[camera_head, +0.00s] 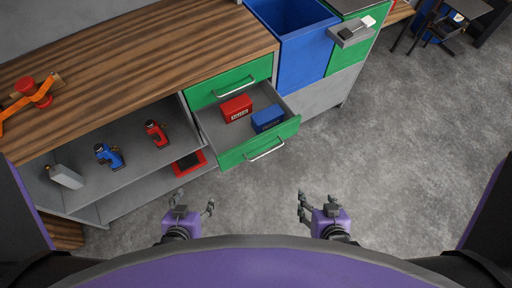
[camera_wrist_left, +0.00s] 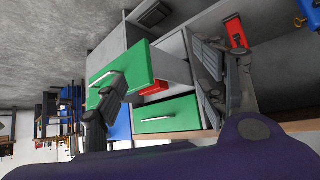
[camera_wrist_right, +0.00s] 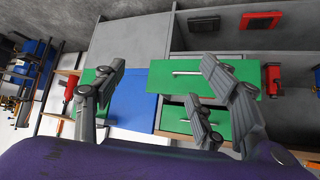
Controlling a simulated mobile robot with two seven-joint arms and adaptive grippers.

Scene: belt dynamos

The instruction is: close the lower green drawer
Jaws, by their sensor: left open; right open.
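The lower green drawer (camera_head: 259,143) is pulled out under the workbench, with a silver bar handle (camera_head: 265,150) on its front. A red box (camera_head: 236,108) and a blue box (camera_head: 268,119) are in it. The upper green drawer (camera_head: 231,84) above it is closed. My left gripper (camera_head: 190,202) is open and empty, in front of the bench, left of the drawer. My right gripper (camera_head: 313,202) is open and empty, nearer to me than the drawer front. The drawer front also shows in the left wrist view (camera_wrist_left: 121,72) and in the right wrist view (camera_wrist_right: 217,78). Neither gripper touches it.
A wooden worktop (camera_head: 130,60) covers the cabinet. A blue bin (camera_head: 290,45) stands right of the drawers. The grey floor (camera_head: 390,130) at right is clear.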

